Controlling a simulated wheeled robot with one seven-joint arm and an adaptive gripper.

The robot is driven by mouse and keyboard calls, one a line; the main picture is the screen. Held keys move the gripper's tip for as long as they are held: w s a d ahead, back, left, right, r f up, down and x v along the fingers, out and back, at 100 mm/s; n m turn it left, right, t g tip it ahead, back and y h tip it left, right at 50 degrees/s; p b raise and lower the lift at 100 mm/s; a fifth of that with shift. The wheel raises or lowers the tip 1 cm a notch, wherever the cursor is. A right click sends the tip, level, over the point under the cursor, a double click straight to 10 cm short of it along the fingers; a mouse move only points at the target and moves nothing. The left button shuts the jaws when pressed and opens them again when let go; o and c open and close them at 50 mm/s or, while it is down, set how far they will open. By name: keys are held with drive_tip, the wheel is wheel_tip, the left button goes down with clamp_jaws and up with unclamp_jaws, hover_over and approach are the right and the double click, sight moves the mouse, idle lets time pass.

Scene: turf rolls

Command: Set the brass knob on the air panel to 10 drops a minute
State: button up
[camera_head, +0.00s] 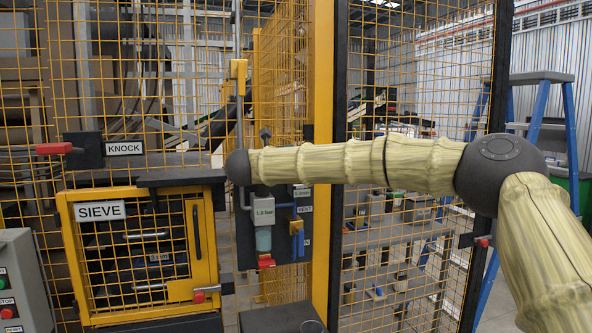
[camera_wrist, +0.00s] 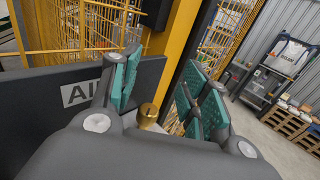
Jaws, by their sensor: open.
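The brass knob (camera_wrist: 148,114) shows in the wrist view, low in the gap between the teal finger pads. My gripper (camera_wrist: 160,82) is open around this gap, and I cannot tell whether a pad touches the knob. The dark air panel (camera_wrist: 45,125) is at left in the wrist view, its label cut off by a finger after "AI". In the head view the air panel (camera_head: 247,245) stands behind my arm, with a grey box (camera_head: 263,212) reading about 1.8 bar. The knob and the gripper are not distinguishable there. The knob's setting cannot be read.
A yellow post (camera_head: 321,250) and mesh fencing stand beside the panel. A blue valve handle (camera_head: 297,240) and a red part (camera_head: 266,262) sit low on the panel. The yellow SIEVE door (camera_head: 207,245) and red KNOCK handle (camera_head: 53,148) are at left. A blue stepladder (camera_head: 540,110) is at right.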

drive_tip(key=shift+r, duration=2.3)
